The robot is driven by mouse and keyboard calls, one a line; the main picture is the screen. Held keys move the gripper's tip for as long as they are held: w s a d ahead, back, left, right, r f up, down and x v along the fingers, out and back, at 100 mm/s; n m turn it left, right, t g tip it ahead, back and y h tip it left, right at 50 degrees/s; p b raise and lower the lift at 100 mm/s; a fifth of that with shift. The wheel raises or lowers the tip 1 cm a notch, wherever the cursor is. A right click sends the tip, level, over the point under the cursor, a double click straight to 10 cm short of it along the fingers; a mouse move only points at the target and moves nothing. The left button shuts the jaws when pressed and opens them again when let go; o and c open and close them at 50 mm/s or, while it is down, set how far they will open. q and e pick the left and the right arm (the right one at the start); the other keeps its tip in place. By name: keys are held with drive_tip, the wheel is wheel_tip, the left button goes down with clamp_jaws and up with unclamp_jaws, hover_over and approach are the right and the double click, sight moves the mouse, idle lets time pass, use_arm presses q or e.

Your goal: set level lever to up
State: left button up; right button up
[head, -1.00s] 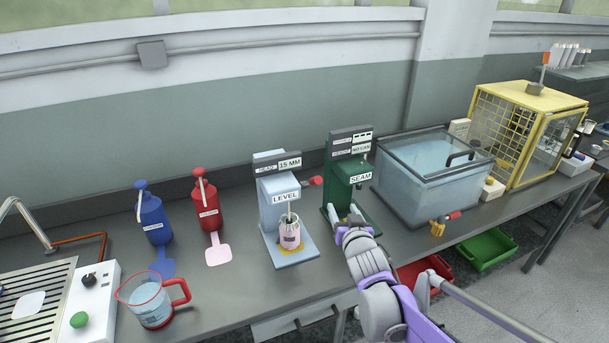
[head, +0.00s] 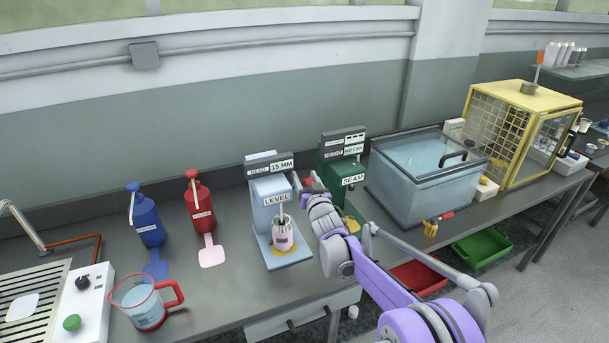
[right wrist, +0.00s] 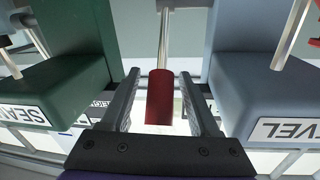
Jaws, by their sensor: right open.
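The level machine (head: 270,205) is a pale blue-grey stand labelled LEVEL, with a display reading 15 MM. Its lever has a red handle (right wrist: 160,98) on a metal rod, seen in the right wrist view. My right gripper (right wrist: 160,78) is open, with one finger on each side of the red handle; I cannot tell whether either touches it. In the head view my right gripper (head: 307,184) is beside the machine's right side and mostly covers the lever. A pink-and-white can (head: 282,238) stands on the machine's base. My left gripper is not in view.
The green SEAM machine (head: 341,165) stands close on the right, its display reading NO CAN. A clear-lidded water tank (head: 425,185) is further right. Red (head: 200,208) and blue (head: 146,219) pump bottles and a jug (head: 140,303) stand left.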

drive_tip(key=shift+w+a, duration=0.1)
drive_tip(key=shift+w, duration=0.3)
drive_tip(key=shift+c, duration=0.4)
clamp_jaws()
idle(0.8)
